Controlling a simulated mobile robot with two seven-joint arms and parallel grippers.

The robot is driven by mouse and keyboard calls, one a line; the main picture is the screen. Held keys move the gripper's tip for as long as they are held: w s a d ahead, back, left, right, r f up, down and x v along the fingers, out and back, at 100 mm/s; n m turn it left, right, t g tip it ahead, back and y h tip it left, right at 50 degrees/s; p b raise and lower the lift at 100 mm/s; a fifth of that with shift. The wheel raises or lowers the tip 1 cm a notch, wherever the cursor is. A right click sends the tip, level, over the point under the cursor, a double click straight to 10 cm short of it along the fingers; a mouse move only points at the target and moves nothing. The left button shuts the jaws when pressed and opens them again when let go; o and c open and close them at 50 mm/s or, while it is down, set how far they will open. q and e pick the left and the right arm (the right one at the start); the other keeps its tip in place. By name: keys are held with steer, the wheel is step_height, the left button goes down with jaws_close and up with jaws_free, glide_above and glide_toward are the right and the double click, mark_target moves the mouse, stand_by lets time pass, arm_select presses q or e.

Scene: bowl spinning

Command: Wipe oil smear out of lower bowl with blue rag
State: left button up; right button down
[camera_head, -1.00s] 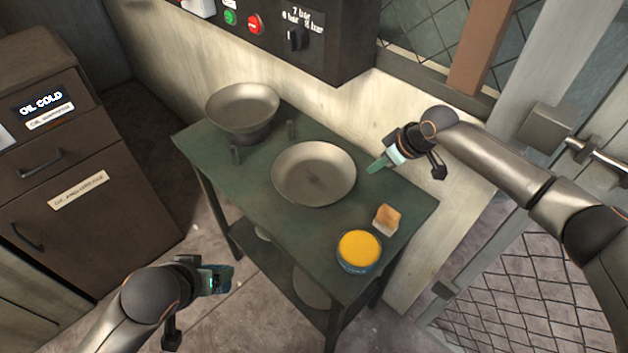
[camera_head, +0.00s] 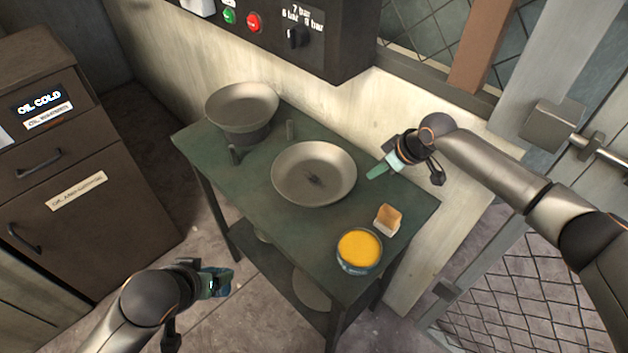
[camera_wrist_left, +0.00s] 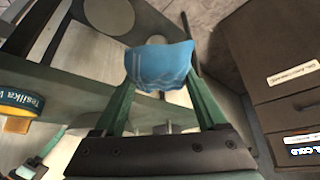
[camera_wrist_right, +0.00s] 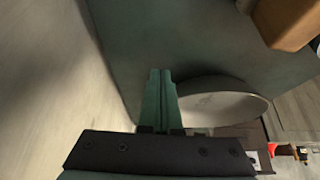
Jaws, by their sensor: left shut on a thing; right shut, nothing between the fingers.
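The blue rag (camera_wrist_left: 160,64) is pinched between the fingertips of my left gripper (camera_head: 218,283), which is off the table's front left side, low and away from the bowls. The lower bowl (camera_head: 305,188) sits on the green table, with a dark smear (camera_head: 314,180) on its inner bottom. A second bowl (camera_head: 243,105) stands raised at the table's far left. My right gripper (camera_head: 379,172) is shut and empty, just right of the lower bowl; in the right wrist view its closed fingers (camera_wrist_right: 159,85) show beside the bowl's rim (camera_wrist_right: 225,102).
A yellow-topped tin (camera_head: 359,248) and an orange-and-white block (camera_head: 388,219) stand on the front right of the green table (camera_head: 215,165). A control box (camera_head: 320,40) overhangs the back. Brown cabinets (camera_head: 75,180) stand at left. A lower shelf lies under the table.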

arm_select(q)
steer(key=shift+f+b, duration=0.55)
steer(key=shift+f, duration=0.05)
arm_select(e)
steer(key=shift+f, duration=1.1)
steer(key=shift+r, duration=0.1)
